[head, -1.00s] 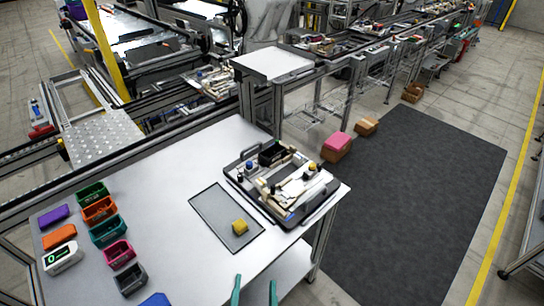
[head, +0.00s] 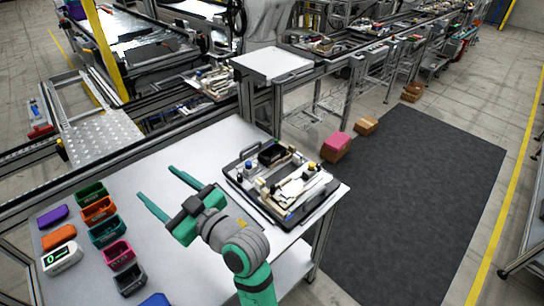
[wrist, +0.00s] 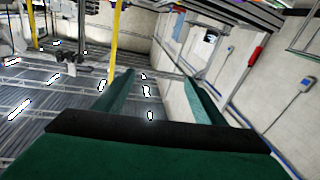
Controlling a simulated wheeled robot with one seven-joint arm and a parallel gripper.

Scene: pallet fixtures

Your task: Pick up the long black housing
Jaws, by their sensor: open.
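A black, box-shaped housing (head: 271,155) sits at the back of the grey pallet tray (head: 240,185) on the white table, among other parts. It looks like the long black housing, but it is small in the head view. My gripper (head: 156,182) is open and empty, raised over the middle of the table, left of the tray and apart from it. Its teal fingers point up and left. In the wrist view my gripper (wrist: 158,77) shows spread fingers with nothing between them. The housing does not show in the wrist view.
The tray also holds light fixtures and a blue-capped part (head: 249,165). Coloured bins, such as the orange bin (head: 98,209) and the dark grey bin (head: 130,279), stand at the table's left. The table's back middle is clear.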

